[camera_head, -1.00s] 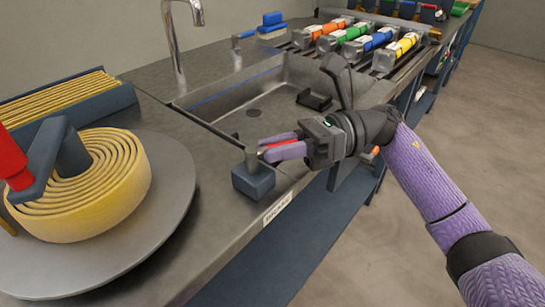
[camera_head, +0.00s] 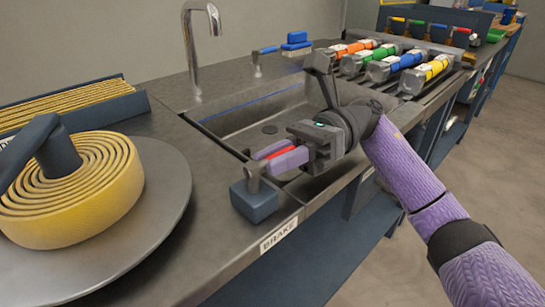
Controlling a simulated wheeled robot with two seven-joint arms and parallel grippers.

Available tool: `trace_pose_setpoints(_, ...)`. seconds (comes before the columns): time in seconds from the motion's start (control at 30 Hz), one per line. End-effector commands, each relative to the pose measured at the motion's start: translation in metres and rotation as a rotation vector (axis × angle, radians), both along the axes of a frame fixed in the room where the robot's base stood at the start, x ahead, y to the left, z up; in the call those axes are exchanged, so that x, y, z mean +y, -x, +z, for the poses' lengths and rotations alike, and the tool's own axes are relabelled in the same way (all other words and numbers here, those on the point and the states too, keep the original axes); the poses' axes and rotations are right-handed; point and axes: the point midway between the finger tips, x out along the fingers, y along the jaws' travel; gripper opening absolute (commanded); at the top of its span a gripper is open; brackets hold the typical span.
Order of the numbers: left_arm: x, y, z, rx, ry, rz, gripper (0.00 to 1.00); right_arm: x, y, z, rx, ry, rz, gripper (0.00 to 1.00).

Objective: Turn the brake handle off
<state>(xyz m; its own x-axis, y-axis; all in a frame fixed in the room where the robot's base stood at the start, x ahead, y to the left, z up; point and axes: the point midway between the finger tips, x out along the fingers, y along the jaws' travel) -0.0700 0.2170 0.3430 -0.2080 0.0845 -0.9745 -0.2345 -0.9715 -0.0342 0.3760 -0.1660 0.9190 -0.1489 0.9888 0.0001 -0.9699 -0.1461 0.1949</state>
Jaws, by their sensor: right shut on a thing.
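The brake (camera_head: 255,200) is a dark blue block with a grey post on top, at the front edge of the steel counter. A "BRAKE" label (camera_head: 279,235) is on the counter edge beside it. A red handle (camera_head: 280,152) reaches from the post toward the back right, over the near edge of the sink. My right gripper (camera_head: 275,157), with purple fingers, is shut on this handle. The fingers hide most of it, and their tips are close to the post. My left gripper is out of view.
A yellow hose coil (camera_head: 112,190) with a blue crank lies on a grey turntable (camera_head: 165,205) at left. The sink (camera_head: 250,125) and tap (camera_head: 191,55) are behind. Several coloured rollers (camera_head: 425,75) stand at the back right. Open floor lies to the right.

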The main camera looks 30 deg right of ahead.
Motion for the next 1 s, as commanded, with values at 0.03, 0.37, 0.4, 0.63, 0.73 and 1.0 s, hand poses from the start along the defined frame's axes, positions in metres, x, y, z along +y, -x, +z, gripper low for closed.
trace_pose_setpoints(0.03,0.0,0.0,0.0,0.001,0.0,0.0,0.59,0.0,0.0,-0.001,0.001,0.001,0.0,0.0)
trace_pose_setpoints(0.37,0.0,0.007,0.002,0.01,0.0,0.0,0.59,0.0,0.0,0.0,0.001,0.0,0.0,0.46)
trace_pose_setpoints(0.4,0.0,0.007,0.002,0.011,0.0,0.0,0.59,0.0,0.0,0.0,0.001,0.0,0.0,0.54)
trace_pose_setpoints(0.63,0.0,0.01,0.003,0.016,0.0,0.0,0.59,0.0,0.0,0.0,0.001,0.0,0.0,0.6)
trace_pose_setpoints(0.73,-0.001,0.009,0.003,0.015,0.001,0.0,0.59,-0.005,-0.001,0.0,0.001,0.001,-0.002,0.6)
trace_pose_setpoints(1.0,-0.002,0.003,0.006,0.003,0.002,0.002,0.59,-0.06,-0.01,0.001,0.001,-0.001,-0.006,0.6)
